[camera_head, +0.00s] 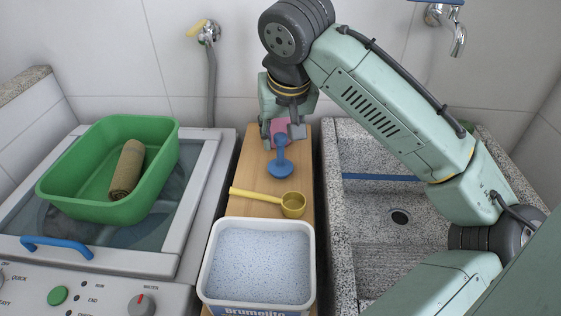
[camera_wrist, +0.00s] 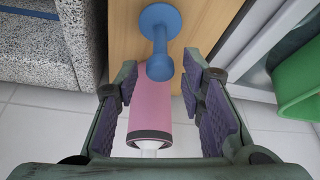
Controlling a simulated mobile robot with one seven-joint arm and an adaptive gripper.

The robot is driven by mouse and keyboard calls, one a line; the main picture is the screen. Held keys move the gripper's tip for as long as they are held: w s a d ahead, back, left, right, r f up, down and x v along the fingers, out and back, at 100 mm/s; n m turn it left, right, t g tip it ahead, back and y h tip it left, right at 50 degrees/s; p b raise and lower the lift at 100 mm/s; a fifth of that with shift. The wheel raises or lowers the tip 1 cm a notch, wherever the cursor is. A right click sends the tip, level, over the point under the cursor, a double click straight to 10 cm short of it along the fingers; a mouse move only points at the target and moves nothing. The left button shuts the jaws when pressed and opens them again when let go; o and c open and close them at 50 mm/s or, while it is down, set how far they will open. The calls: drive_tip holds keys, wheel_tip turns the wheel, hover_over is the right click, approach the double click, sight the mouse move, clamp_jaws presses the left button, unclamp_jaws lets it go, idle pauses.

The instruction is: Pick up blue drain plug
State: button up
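The blue drain plug (camera_head: 281,168) stands on the wooden board, its round base down and its stem up. In the wrist view the plug (camera_wrist: 160,22) shows at the top centre, its rounded knob towards the camera. My gripper (camera_head: 284,137) is at the back of the board, just behind and above the plug. In the wrist view my gripper (camera_wrist: 160,84) is open, with a finger on each side of a pink cylinder (camera_wrist: 158,100) and gaps between. The plug's knob overlaps the pink cylinder's far end in that view; I cannot tell whether they touch.
A yellow scoop (camera_head: 270,197) lies on the wooden board (camera_head: 245,165) in front of the plug. A white tub of powder (camera_head: 207,270) stands nearer. A green basin (camera_head: 160,195) holding a brown roll is left, on the washer. The stone sink (camera_head: 338,215) is right.

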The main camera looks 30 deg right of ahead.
sight(279, 145)
drive_tip(key=x, duration=0.5)
drive_tip(key=shift+f, duration=0.15)
clamp_jaws()
idle(0.4)
